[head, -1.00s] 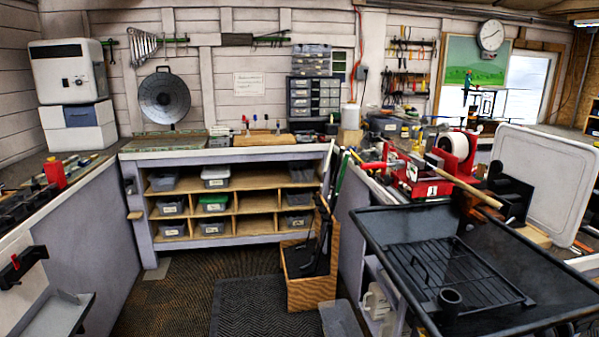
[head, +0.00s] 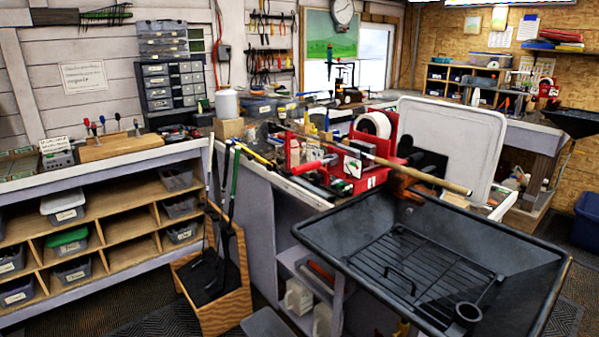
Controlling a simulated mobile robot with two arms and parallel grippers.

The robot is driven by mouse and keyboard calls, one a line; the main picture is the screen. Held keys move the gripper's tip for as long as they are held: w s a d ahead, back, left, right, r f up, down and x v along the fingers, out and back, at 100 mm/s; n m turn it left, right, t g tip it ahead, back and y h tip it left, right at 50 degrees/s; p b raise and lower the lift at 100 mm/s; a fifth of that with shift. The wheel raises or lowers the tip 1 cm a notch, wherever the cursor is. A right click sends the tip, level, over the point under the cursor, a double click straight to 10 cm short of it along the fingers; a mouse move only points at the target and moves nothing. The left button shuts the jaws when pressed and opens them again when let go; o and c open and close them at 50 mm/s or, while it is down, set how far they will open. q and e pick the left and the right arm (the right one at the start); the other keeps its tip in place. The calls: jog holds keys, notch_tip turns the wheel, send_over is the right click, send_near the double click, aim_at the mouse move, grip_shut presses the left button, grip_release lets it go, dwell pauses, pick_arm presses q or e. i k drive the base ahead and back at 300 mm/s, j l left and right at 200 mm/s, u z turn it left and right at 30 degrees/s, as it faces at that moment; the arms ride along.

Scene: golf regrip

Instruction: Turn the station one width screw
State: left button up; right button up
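The red station marked 1 (head: 372,182) stands on the bench at the middle right in the head view. A club shaft (head: 395,167) lies across it, slanting down to the right over the black tray. Neither of my grippers is in view.
A black tray with a wire rack (head: 541,277) stands in front of the station. A white board (head: 462,130) leans behind it. A wooden club bin (head: 228,296) stands left of the bench. Low cubbies (head: 108,210) line the left. Dark floor shows between.

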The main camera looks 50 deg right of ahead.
aim_at(316, 178)
jog(key=i+z, duration=0.3)
jog(key=i, duration=0.2)
jog(key=i+j+z, duration=0.1)
jog(key=i+z, duration=0.2)
jog(key=i, duration=0.15)
jog(key=i+j+z, duration=0.3)
jog(key=i, duration=0.2)
jog(key=i+z, duration=0.2)
jog(key=z, duration=0.25)
jog(key=i+j+z, duration=0.15)
jog(key=z, duration=0.3)
jog(key=i+j+z, duration=0.15)
jog(key=z, duration=0.3)
jog(key=i+j+z, duration=0.15)
jog(key=z, duration=0.25)
jog(key=i+j+z, duration=0.1)
jog(key=j+z, duration=0.35)
jog(key=l, duration=0.1)
